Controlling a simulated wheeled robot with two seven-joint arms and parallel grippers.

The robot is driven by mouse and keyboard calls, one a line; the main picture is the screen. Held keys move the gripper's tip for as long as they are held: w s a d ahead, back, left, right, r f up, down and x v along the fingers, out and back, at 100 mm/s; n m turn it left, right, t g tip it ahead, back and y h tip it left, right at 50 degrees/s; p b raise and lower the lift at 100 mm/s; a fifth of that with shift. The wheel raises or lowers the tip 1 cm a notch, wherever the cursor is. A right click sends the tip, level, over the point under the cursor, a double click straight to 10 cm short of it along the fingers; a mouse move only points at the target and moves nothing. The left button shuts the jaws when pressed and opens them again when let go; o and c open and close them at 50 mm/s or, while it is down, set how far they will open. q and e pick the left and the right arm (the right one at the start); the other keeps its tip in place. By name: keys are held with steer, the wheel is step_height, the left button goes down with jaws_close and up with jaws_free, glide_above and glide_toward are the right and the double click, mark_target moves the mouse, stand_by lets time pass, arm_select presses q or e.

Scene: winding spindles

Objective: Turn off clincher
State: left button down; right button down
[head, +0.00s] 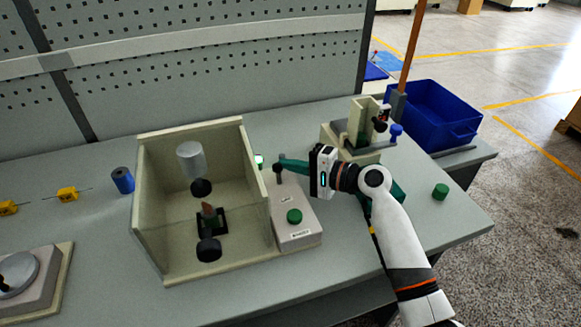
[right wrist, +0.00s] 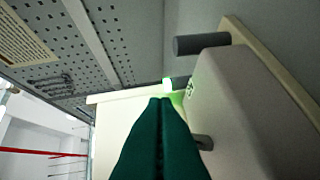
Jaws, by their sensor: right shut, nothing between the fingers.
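The clincher is a beige open-front box (head: 187,248) with a grey cylinder and black knobs inside. Its grey control box (head: 296,232) on the right side carries a green button (head: 294,216) and a dark knob (head: 278,168) on a stalk. A small lamp glows green (head: 259,160) behind it; the glow also shows in the right wrist view (right wrist: 168,85). My right gripper (head: 283,160) is shut and empty, its green fingers just above the dark knob. In the wrist view the fingertips (right wrist: 160,101) overlap the glow; I cannot tell whether they touch anything. My left gripper is not in view.
A second beige fixture (head: 340,140) with a blue knob stands behind my right arm. A blue bin (head: 430,112) is at the table's right end. A green cylinder (head: 440,191) stands at right.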

steer(key=shift+s+f+n+y+b, duration=0.2)
steer(key=shift+n+y+b, duration=0.1)
steer(key=shift+y+b, duration=0.15)
steer(key=shift+s+d+r, duration=0.1)
steer(key=shift+r, duration=0.05)
steer(key=shift+s+d+r, duration=0.15)
steer(key=shift+s, duration=0.5)
steer(key=b+v, duration=0.1)
steer(key=v, duration=0.9)
steer(key=shift+s+d+b, duration=0.2)
steer(key=shift+d+b, duration=0.15)
steer(key=shift+s+d+r, duration=0.1)
steer(key=shift+s+d, duration=0.25)
steer(key=shift+d, duration=0.2)
